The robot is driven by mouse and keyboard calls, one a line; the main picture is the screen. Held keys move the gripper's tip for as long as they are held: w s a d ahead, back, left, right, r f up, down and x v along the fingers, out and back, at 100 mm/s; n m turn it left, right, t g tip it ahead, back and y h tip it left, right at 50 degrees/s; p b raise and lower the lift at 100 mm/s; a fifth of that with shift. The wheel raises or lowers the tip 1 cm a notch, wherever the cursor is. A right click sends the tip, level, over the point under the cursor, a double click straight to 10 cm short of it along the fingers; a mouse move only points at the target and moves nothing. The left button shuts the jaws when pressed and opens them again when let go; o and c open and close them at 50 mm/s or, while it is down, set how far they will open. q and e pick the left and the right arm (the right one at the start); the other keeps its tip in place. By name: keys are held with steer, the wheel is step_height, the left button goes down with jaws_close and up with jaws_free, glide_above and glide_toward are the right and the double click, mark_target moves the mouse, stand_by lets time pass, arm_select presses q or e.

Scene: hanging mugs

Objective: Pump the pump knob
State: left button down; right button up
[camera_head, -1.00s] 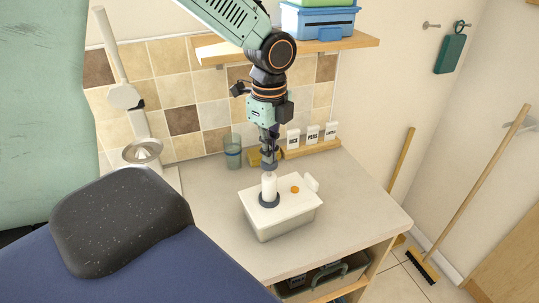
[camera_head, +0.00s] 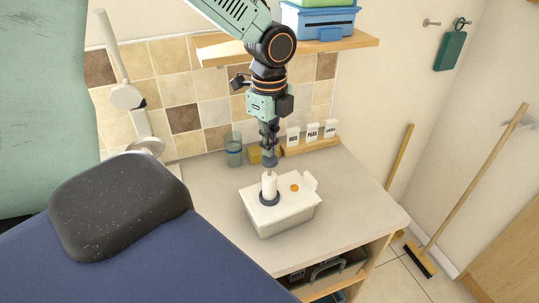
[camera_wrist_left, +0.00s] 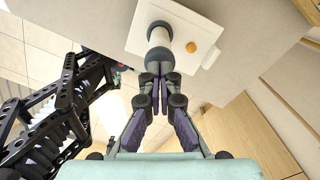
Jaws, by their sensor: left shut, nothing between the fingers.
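The pump is a white box (camera_head: 282,216) on the counter, with an upright white cylinder (camera_head: 269,187) ringed by a dark collar at its base. A round grey-blue pump knob (camera_head: 269,160) sits above the cylinder. In the left wrist view the knob (camera_wrist_left: 159,57) lies just beyond the fingertips, over the white cylinder (camera_wrist_left: 160,37). My left gripper (camera_head: 270,147) points down right above the knob, with its fingers shut and nothing held. Whether the fingertips touch the knob is hard to tell. My right gripper is out of view.
Behind the pump are a glass (camera_head: 233,150), a yellow block and a small rack (camera_head: 312,144) of labelled white packets. A wooden shelf (camera_head: 350,43) with a blue box hangs above. The counter (camera_head: 365,205) is clear right of the pump.

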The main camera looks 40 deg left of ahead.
arm_select(q)
steer(key=shift+s, duration=0.1)
steer(key=shift+f, duration=0.25)
step_height(320, 180, down, 3)
steer(key=shift+r+b, duration=0.15)
steer(key=shift+b, duration=0.5)
step_height(320, 180, up, 2)
steer(key=p, duration=0.3)
steer(key=shift+r, duration=0.25)
